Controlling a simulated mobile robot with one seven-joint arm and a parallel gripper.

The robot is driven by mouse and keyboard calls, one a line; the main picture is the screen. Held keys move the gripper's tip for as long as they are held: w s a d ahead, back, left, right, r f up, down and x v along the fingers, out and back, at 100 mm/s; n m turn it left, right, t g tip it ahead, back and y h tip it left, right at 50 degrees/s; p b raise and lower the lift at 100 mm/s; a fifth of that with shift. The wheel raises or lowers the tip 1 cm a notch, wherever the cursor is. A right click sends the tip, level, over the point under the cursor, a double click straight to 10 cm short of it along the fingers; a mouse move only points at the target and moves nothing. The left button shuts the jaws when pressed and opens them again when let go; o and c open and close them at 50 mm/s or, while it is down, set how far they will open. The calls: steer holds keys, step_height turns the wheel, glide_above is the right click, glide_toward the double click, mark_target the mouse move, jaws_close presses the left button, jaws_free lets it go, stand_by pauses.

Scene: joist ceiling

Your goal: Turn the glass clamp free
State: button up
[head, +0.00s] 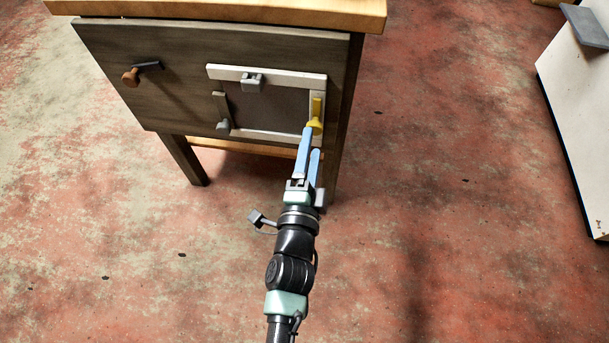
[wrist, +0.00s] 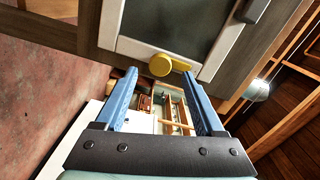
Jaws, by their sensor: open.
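A yellow clamp (head: 315,119) sits on the right side of a white frame (head: 266,75) around a dark glass pane (head: 265,102), set in a cabinet front. In the wrist view the clamp shows a round knob (wrist: 160,65) with a short lever (wrist: 181,66) pointing right. My gripper (head: 311,141) has two blue fingers and is open and empty. In the wrist view my gripper (wrist: 160,74) has its fingertips on either side of the knob, at or just short of it; the exact depth is unclear.
Two grey clamps sit on the frame, at the top (head: 251,81) and lower left (head: 223,125). A white cabinet (head: 585,110) stands at right; the floor between is clear.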

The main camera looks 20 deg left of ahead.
steer(key=p+v, duration=0.1)
steer(key=v, duration=0.8)
steer(key=shift+s, duration=0.3)
steer(key=shift+d, duration=0.1)
